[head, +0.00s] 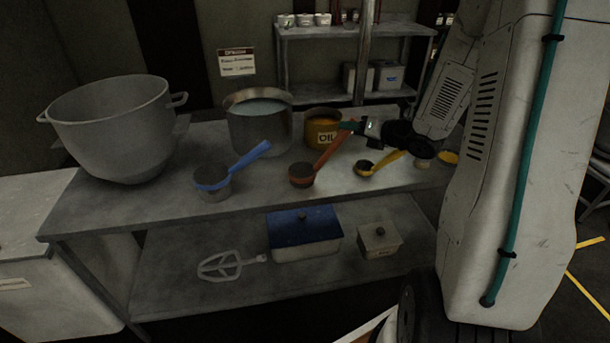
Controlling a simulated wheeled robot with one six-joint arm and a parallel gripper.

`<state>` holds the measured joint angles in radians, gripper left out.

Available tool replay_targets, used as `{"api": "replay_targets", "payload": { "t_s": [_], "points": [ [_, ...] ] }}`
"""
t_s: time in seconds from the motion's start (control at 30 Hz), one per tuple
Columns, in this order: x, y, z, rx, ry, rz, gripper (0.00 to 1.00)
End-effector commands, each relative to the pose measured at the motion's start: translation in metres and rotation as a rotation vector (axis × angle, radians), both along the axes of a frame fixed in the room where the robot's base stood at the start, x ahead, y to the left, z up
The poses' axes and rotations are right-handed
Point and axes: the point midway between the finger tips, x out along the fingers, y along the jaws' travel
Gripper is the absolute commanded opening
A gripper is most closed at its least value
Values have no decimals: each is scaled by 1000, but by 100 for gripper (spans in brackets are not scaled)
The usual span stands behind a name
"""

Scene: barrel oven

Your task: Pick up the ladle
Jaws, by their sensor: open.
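Three ladle-like scoops lie on the metal table, and I cannot tell which one the task means. The blue-handled ladle (214,186) is at the left, with its handle slanting up to the right. The red-handled ladle (303,174) is in the middle, its handle rising to the right. The small yellow-handled ladle (366,168) is at the right. My gripper (347,127) is open, reaching in from the right at the upper end of the red handle. I cannot tell whether its fingers surround or touch that handle.
The metal table's (130,215) front strip is clear. The lower shelf holds a blue-lidded box (303,238), a smaller box (379,241) and a mixer paddle (228,265).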

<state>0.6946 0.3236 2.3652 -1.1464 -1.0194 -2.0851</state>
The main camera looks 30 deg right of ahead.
Motion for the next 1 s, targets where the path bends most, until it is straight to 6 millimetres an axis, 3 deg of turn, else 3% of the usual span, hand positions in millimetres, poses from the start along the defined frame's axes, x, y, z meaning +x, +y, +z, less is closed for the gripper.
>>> {"api": "replay_targets", "payload": {
  "t_s": [0.4,0.63,0.8,1.0],
  "points": [
    [46,12,-20,1,2,-1,50],
    [47,11,-20,1,1,-2,50],
    [47,11,-20,1,1,-2,3],
    [47,11,-19,1,1,-3,0]
  ]
}}
